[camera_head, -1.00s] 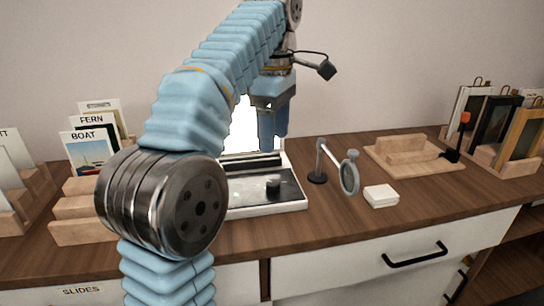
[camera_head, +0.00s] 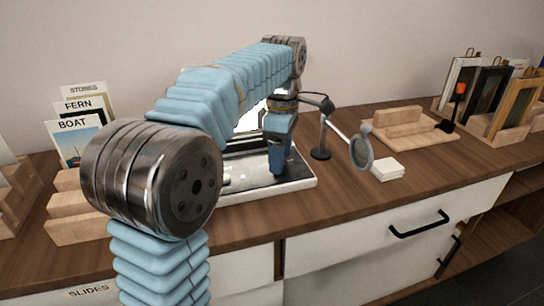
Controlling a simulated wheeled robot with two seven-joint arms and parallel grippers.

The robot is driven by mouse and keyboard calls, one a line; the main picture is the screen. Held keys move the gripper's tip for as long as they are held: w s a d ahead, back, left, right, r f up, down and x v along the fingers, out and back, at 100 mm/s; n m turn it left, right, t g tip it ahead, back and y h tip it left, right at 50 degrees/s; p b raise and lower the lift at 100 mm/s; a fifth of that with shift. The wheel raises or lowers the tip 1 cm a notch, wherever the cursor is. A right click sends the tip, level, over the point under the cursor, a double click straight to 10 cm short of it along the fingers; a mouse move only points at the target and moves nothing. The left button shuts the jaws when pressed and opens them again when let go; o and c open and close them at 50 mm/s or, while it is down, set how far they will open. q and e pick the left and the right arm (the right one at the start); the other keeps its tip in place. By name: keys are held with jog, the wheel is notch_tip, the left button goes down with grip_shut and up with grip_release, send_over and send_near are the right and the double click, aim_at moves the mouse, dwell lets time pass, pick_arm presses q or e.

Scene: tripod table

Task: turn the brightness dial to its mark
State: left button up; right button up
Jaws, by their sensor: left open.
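The light box (camera_head: 298,185), a white-edged unit with a dark top and a bright lit panel (camera_head: 250,117) behind it, stands on the counter, partly behind my left arm. My left gripper (camera_head: 277,172) is open and points down over the right part of its top. The dark brightness dial is hidden behind the fingers. I cannot tell whether they are around it or just above it, nor can I see its mark. My right gripper is not in view.
A magnifier on a stand (camera_head: 361,152) and a small white block (camera_head: 387,169) stand to the right. A wooden tray (camera_head: 425,135) and a rack of frames (camera_head: 514,135) are farther right. Labelled cards (camera_head: 77,138) stand in wooden holders at left.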

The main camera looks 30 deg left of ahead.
pick_arm(q)
jog(key=shift+f, duration=0.4)
jog(key=shift+c, duration=0.4)
jog(key=c, duration=1)
jog(key=shift+o, duration=0.2)
